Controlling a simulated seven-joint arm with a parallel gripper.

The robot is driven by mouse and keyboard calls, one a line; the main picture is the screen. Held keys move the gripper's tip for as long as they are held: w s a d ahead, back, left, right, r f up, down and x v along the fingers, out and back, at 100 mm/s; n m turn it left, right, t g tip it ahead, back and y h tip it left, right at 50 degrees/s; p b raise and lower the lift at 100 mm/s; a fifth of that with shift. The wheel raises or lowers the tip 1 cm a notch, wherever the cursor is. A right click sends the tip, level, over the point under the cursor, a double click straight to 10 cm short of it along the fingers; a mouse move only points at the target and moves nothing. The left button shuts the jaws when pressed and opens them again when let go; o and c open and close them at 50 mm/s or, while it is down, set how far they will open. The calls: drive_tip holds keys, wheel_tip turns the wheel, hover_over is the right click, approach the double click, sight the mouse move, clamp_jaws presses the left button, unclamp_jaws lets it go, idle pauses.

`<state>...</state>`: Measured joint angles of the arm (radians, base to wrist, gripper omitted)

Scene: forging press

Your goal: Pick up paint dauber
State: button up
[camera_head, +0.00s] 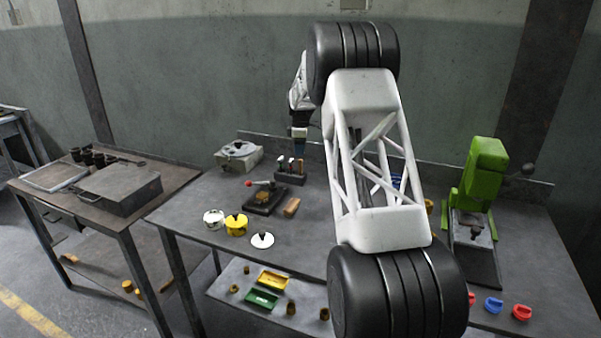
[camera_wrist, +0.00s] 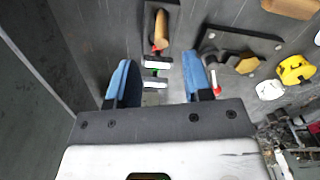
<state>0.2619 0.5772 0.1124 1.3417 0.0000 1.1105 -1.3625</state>
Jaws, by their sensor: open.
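A dark tool rack (camera_head: 290,178) stands on the bench with a few upright handled tools, one of which may be the paint dauber; I cannot tell which. In the wrist view, the rack holds a tool with a wooden handle (camera_wrist: 160,28) and a red part, and pale-topped pieces (camera_wrist: 156,65) with a bit of green. My gripper (camera_head: 299,150) hangs over the rack, fingers down. In the wrist view its blue fingers (camera_wrist: 158,82) are apart with nothing clamped, and the pale-topped pieces show between them. Their height gap is unclear.
A black base with a brass piece (camera_head: 264,198) and red-knobbed lever sits in front of the rack, beside a wooden block (camera_head: 291,207). A white pot (camera_head: 213,220), yellow pot (camera_head: 236,226) and white lid (camera_head: 262,241) stand nearer. A grey metal housing (camera_head: 238,156) is left.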

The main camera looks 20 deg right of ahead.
sight(300, 165)
drive_tip(key=shift+f, duration=1.3)
drive_tip(key=shift+f, duration=0.1)
drive_tip(key=shift+s+f, duration=0.15)
drive_tip(key=shift+f, duration=2.35)
drive_tip(key=shift+c, duration=0.2)
clamp_jaws()
